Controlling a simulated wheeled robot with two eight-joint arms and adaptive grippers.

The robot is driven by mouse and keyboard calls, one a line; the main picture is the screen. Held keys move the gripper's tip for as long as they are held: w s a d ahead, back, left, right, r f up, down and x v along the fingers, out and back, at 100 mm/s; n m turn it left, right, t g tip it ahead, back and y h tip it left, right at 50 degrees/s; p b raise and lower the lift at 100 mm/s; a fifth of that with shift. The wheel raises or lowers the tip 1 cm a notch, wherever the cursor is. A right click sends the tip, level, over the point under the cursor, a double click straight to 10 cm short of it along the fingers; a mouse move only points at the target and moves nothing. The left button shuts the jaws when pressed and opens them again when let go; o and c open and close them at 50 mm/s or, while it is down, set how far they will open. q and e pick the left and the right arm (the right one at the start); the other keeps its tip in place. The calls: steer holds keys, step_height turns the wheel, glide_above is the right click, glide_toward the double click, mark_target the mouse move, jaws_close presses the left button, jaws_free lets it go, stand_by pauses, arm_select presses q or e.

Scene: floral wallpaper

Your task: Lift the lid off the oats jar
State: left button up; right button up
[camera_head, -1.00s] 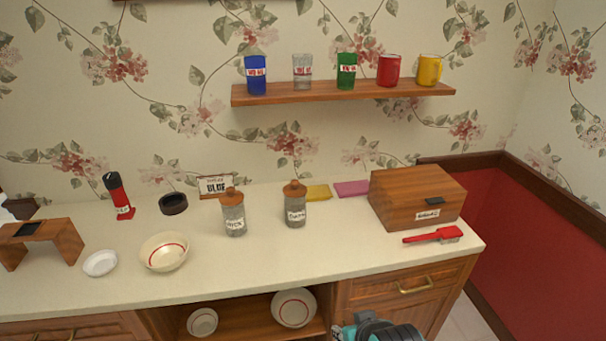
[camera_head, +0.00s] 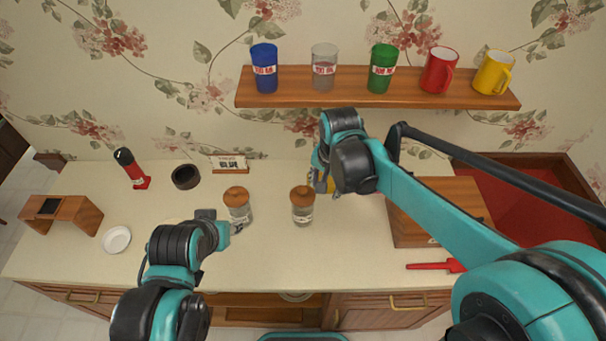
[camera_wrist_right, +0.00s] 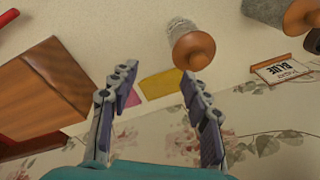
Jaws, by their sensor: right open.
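Two glass jars with brown wooden lids stand on the counter; their labels are too small to read for sure, so I cannot tell which is the oats jar. My right gripper (camera_head: 324,180) is open and empty, just behind and right of the right jar. In the right wrist view, the right jar's lid (camera_wrist_right: 194,50) lies just beyond the open fingers (camera_wrist_right: 158,75), apart from them.
A wooden box (camera_head: 430,222) and a red brush (camera_head: 436,266) are at the right. A shelf (camera_head: 380,97) with cups and mugs hangs above. The front middle counter is clear.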

steer(key=r+m+g+p, duration=0.1)
steer(key=r+m+p, duration=0.1)
steer(key=p, duration=0.2)
glide_above(302, 189)
steer(key=d, duration=0.1)
steer(key=shift+s+d+f, duration=0.1)
steer(key=shift+s+d, duration=0.05)
steer(key=shift+d, duration=0.05)
steer(key=shift+a+f+g+p, duration=0.1)
steer(key=shift+a+g+p, duration=0.2)
steer(key=shift+p, duration=0.15)
steer(key=shift+a+f, duration=0.15)
steer(key=shift+f, duration=0.05)
steer(key=f, duration=0.7)
steer(key=shift+w+a+f+b, duration=0.2)
steer(key=shift+w+f+b, duration=0.05)
steer(key=shift+f+b, duration=0.15)
arm_select(q)
step_height(302, 189, up, 6)
arm_select(e)
jaws_close()
